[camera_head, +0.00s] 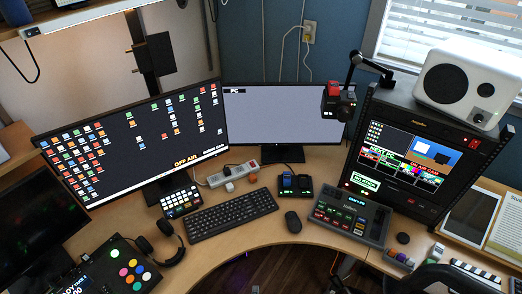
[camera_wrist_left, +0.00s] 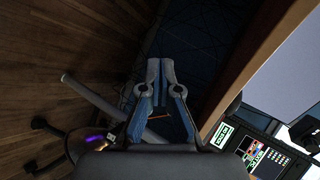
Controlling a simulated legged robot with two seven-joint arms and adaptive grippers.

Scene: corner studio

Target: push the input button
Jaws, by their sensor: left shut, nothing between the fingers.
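I cannot tell which button is the input button. A control panel (camera_head: 350,216) with rows of small coloured buttons and a small display sits on the desk, right of centre. A black box with large round coloured buttons (camera_head: 127,270) is at the lower left. A small keypad with lit keys (camera_head: 181,201) stands left of the keyboard. In the left wrist view my left gripper (camera_wrist_left: 160,66) is shut and empty, its two fingertips close together. It is below or beside the desk edge, apart from any button. I cannot make out either gripper in the head view.
The curved wooden desk (camera_head: 245,270) holds a keyboard (camera_head: 232,213), a mouse (camera_head: 293,222), headphones (camera_head: 163,243) and several monitors. A monitor (camera_head: 412,165) with a speaker (camera_head: 468,88) on top stands at the right. In the left wrist view the desk edge (camera_wrist_left: 262,62) runs close beside my fingers.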

